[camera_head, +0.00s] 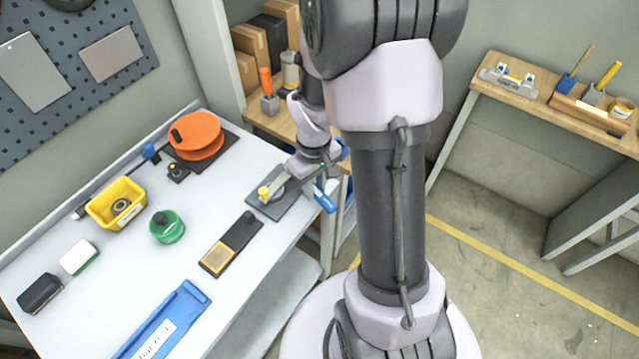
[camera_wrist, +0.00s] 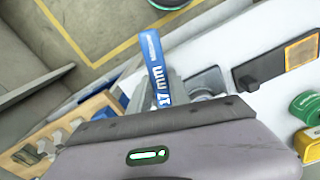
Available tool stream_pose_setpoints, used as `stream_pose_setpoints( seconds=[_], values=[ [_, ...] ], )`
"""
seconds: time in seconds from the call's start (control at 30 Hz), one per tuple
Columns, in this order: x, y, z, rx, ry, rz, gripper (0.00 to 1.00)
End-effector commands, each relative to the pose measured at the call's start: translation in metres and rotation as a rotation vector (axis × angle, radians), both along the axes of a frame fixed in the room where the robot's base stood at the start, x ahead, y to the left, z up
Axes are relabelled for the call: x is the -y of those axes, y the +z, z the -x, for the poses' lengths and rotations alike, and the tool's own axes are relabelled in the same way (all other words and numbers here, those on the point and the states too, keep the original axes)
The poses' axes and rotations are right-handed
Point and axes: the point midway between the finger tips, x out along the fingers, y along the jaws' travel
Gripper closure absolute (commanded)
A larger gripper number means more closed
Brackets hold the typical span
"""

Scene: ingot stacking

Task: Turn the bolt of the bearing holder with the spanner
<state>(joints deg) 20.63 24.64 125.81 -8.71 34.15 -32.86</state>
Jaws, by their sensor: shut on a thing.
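A spanner with a blue handle (camera_head: 325,202) marked "17 mm" is at my gripper (camera_head: 318,170), near the right edge of the workbench. Its handle (camera_wrist: 155,62) also shows in the wrist view, pointing away from my gripper body. My gripper is shut on the spanner; its fingertips and the spanner's working end are mostly hidden. A dark grey plate (camera_head: 291,207) with the bearing holder (camera_head: 279,190) lies at the bench's right edge, left of my gripper. A yellow bolt-like piece (camera_head: 264,192) stands at its left end. I cannot tell whether the spanner touches it.
The workbench also holds an orange reel (camera_head: 197,132), a yellow bin (camera_head: 117,203), a green round container (camera_head: 166,226), a dark plate with an orange pad (camera_head: 231,244) and a blue tray (camera_head: 165,325). A wooden shelf table (camera_head: 560,115) stands right, beyond open floor.

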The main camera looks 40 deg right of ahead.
Motion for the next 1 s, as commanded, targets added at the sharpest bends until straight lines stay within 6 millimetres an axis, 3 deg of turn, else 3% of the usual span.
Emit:
stream_pose_setpoints(
  seconds=[0.53,1.0],
  values=[
    [-0.0088,0.0002,0.0003,0.0,-0.087,-0.001,1.0],
    [-0.0009,0.0007,0.0002,0.0,-0.014,0.0,1.0]
  ],
)
